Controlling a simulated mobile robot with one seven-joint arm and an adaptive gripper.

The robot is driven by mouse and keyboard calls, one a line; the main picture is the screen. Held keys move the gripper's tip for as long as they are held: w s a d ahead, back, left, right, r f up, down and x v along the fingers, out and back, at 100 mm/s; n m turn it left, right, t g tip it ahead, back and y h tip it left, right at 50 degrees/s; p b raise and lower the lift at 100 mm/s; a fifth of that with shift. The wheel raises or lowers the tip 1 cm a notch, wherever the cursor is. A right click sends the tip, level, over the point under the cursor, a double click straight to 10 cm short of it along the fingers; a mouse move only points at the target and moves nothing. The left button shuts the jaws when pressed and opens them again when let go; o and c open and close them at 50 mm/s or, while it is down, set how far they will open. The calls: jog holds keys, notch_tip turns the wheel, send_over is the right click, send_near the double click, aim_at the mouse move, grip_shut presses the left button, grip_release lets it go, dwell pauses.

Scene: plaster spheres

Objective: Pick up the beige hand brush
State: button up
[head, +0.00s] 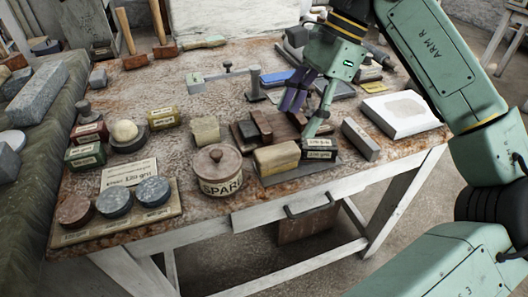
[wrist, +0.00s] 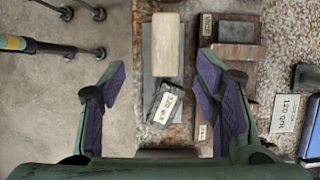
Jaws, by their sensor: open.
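The beige hand brush (head: 277,158), a block with a pale top, lies on a grey slab at the table's front edge, just right of the round lidded pot. In the wrist view the brush (wrist: 168,45) lies ahead, between the lines of my two fingers. My gripper (head: 297,121) is open and empty, pointing down above and to the right of the brush. In the wrist view my gripper (wrist: 160,72) has its fingers wide apart, one over the floor side and one over the table side. The brush's underside is hidden.
The round pot (head: 217,175) stands close on the left. A grey bar (head: 361,139) and white slab (head: 402,112) lie to the right.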

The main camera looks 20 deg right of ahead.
aim_at(276, 150)
jog(key=x, duration=0.4)
jog(key=shift+f, duration=0.4)
jog(key=shift+w+a+p+x, duration=0.15)
jog(key=shift+p+x, duration=0.4)
jog(key=shift+x, duration=0.85)
jog(key=shift+w+a+p+x, duration=0.1)
jog(key=shift+w+p+x, duration=0.35)
jog(key=shift+x, duration=1)
jog(key=shift+s+r, duration=0.15)
jog(key=c, duration=1.3)
jog(key=shift+o, duration=0.2)
jog(key=shift+r, duration=0.55)
notch_tip(276, 150, up, 2)
jog(key=shift+r+b, duration=0.15)
jog(key=shift+b, duration=0.55)
jog(key=s+a+r+b, duration=0.1)
jog(key=s+b, duration=0.3)
jog(key=s, duration=1.2)
jog(key=shift+a+r, duration=0.3)
jog(key=shift+a, duration=0.15)
